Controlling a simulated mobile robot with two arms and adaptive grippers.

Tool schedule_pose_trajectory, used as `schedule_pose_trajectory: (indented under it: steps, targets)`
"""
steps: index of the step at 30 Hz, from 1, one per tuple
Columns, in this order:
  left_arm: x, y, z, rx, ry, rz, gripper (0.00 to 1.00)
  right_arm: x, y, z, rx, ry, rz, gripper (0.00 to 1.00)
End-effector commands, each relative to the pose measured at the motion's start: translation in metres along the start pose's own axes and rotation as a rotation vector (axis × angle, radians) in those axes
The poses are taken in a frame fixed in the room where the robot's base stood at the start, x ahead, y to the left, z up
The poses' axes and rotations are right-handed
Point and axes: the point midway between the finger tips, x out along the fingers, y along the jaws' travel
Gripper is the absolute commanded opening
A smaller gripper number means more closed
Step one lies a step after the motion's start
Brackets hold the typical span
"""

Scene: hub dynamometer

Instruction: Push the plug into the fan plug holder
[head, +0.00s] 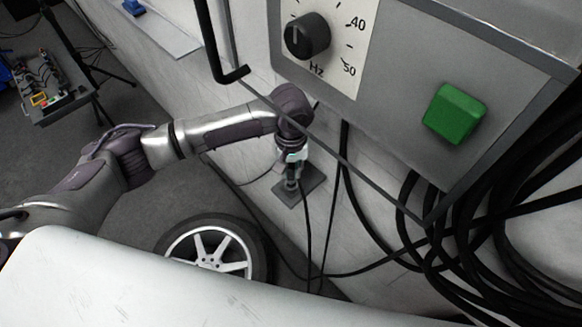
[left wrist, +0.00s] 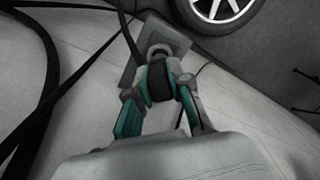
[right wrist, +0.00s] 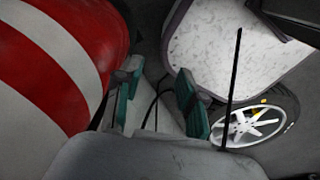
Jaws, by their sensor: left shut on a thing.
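The fan plug holder is a dark grey square plate on the pale wall, with a round grey socket in its middle; it shows in the head view (head: 312,187) and the left wrist view (left wrist: 178,40). My left gripper (head: 291,168) is at the plate. In the left wrist view its fingers (left wrist: 159,88) are closed on the black plug (left wrist: 158,84), whose far end lines up with the socket. I cannot tell how deep the plug sits. A black cable runs from it. My right gripper (right wrist: 157,90) shows in the right wrist view, open and empty.
A grey control box with a dial (head: 307,36) and green button (head: 454,113) overhangs the right. Black cables (head: 480,230) hang below it. A red and white striped surface (right wrist: 60,60) is close beside the right gripper.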

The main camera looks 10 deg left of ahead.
Motion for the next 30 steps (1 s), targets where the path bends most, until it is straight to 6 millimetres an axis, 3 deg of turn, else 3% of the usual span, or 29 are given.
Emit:
schedule_pose_trajectory:
  steps: [30]
  targets:
    - [0.013,0.000,0.000,0.000,0.000,0.000,0.00,-0.003,0.004,0.001,-0.002,-0.002,0.005,0.40]
